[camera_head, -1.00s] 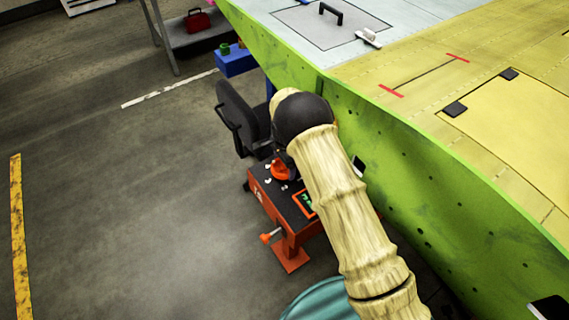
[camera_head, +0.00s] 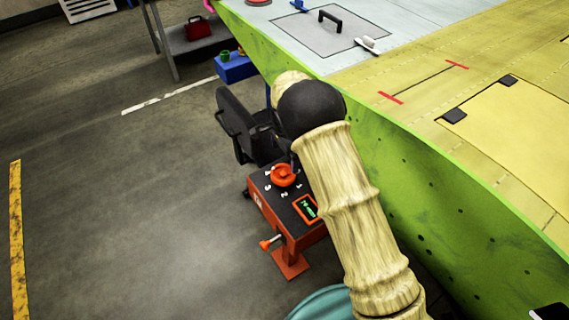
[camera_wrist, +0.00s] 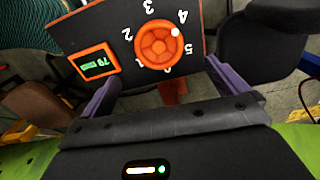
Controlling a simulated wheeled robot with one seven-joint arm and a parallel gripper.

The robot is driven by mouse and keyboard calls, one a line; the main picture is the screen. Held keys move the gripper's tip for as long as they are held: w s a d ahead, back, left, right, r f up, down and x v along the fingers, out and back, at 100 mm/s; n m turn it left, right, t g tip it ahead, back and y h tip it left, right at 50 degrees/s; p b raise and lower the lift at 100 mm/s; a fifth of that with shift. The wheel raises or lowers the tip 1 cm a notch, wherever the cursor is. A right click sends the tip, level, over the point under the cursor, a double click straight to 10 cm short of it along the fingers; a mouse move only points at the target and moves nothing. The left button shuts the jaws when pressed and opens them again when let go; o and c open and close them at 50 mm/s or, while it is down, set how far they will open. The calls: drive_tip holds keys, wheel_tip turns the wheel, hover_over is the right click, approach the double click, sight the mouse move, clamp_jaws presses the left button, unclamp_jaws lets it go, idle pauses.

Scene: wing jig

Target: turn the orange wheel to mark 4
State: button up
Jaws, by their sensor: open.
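The orange wheel (camera_head: 284,176) sits on the dark top of an orange stand (camera_head: 290,226), partly beside my arm in the head view. In the wrist view the wheel (camera_wrist: 157,47) is seen from above, ringed by white numbers. A white dot (camera_wrist: 175,32) on its rim points close to the 4 (camera_wrist: 183,16), slightly toward the 5 side. My gripper (camera_wrist: 162,76) shows as two purple fingers spread wide, with nothing between them. The wheel lies beyond the fingertips in the picture, and no contact shows.
A small green-lit display (camera_wrist: 97,65) is beside the wheel; its text is hard to read. The green wing side (camera_head: 400,190) runs close along the right. A black chair (camera_head: 240,125) stands behind the stand. Floor to the left is clear.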

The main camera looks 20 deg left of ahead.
wheel_tip(320, 180, up, 9)
drive_tip(key=shift+f, duration=0.15)
idle(0.5)
